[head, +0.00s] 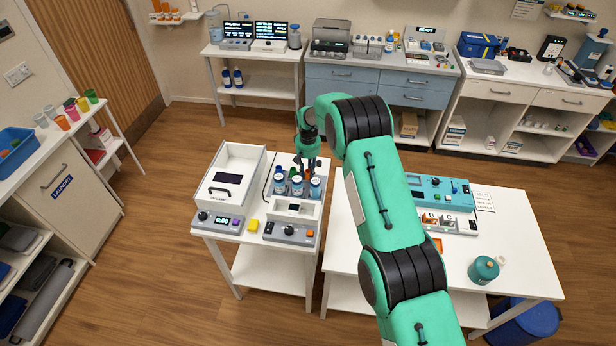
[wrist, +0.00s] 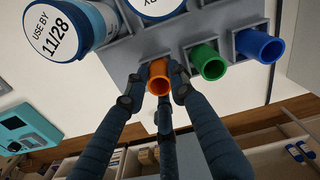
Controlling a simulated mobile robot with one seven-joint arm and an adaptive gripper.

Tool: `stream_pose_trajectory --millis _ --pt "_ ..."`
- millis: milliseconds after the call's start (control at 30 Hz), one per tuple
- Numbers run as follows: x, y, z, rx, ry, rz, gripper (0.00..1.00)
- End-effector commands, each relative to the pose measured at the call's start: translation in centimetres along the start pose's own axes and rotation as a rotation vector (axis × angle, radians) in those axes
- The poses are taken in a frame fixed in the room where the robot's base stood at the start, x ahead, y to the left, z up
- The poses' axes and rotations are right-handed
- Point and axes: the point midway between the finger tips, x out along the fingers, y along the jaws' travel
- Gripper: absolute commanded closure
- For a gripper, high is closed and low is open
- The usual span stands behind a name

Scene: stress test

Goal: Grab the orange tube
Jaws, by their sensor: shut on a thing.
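The orange tube (wrist: 160,86) shows its open mouth in the wrist view, at the edge of a grey rack (wrist: 172,42). My gripper (wrist: 157,76) has its dark fingers closed around the tube's sides. A green tube (wrist: 208,62) and a blue tube (wrist: 261,46) sit in the rack to its right. In the head view my gripper (head: 304,162) points down behind the bottles on the small white table.
Blue bottles with white caps (head: 297,186) stand close in front of my gripper; a large cap reading "USE BY 11/28" (wrist: 55,32) shows in the wrist view. A white box with a tray (head: 232,178) is to the left. A teal device (head: 440,190) is on the right table.

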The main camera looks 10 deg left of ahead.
Motion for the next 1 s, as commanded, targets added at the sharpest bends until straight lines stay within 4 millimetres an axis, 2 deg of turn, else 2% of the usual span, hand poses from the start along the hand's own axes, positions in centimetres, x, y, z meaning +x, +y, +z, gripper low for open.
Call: stream_pose_trajectory --millis 267,467,667,1000 --pt "-0.2 0.0 0.0 0.0 0.001 0.0 0.94" --pt "-1.2 0.0 -0.1 0.0 0.001 0.0 0.94" --pt "-3.4 0.0 -0.1 0.0 0.002 0.0 0.94" --pt "-8.1 0.0 -0.1 0.0 0.002 0.0 0.94"
